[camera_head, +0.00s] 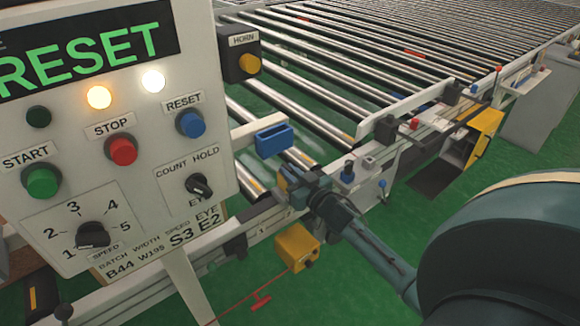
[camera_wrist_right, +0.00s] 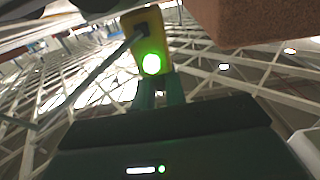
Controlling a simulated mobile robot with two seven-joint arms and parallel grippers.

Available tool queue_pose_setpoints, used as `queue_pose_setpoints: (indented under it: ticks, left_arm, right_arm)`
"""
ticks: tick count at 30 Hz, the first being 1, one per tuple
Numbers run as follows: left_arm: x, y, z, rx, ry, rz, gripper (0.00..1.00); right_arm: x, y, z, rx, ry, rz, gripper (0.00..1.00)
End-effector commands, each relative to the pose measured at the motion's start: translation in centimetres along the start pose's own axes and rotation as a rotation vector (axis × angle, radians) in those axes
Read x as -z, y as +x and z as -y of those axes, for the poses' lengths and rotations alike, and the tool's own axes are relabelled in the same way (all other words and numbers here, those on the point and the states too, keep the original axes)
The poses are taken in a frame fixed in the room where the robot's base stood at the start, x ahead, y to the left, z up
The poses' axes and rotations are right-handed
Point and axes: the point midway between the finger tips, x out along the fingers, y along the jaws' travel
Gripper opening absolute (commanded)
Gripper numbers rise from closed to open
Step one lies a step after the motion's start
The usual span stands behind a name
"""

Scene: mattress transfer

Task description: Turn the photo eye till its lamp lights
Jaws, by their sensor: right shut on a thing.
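The photo eye (camera_wrist_right: 143,28) is a small yellow housing with a dark cable or rod at its left in the right wrist view. Its round lamp (camera_wrist_right: 151,64) is lit bright green. My right gripper (camera_wrist_right: 166,92) is shut on the photo eye, with its two teal fingers reaching up to the housing just below the lamp. In the head view my right gripper (camera_head: 298,188) is at the conveyor's near side rail, and it hides most of the photo eye there. My left gripper is not in view.
The control panel (camera_head: 130,205) with RESET display, buttons and knobs fills the left. A blue box-like part (camera_head: 273,140) is just behind my gripper. A yellow box (camera_head: 297,247) hangs below the rail, with a red cord. Roller conveyor (camera_head: 340,50) stretches behind; green floor is open at front.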

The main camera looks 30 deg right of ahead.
Motion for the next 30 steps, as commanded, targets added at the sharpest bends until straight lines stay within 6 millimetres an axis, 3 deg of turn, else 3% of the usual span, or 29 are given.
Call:
queue_pose_setpoints:
  ticks: [12,13,21,30]
  left_arm:
    - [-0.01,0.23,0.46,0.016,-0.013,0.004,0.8]
    - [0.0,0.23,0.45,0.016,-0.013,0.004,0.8]
    - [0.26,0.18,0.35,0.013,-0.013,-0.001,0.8]
    - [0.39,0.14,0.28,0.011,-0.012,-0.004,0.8]
  right_arm:
    - [0.31,0.1,-0.05,0.034,0.002,-0.007,0.0]
    - [0.31,0.11,-0.05,0.034,0.002,-0.007,0.14]
    - [0.17,0.04,-0.09,0.033,0.001,-0.004,0.35]
    - [0.03,-0.38,-0.11,0.032,0.001,-0.001,0.35]
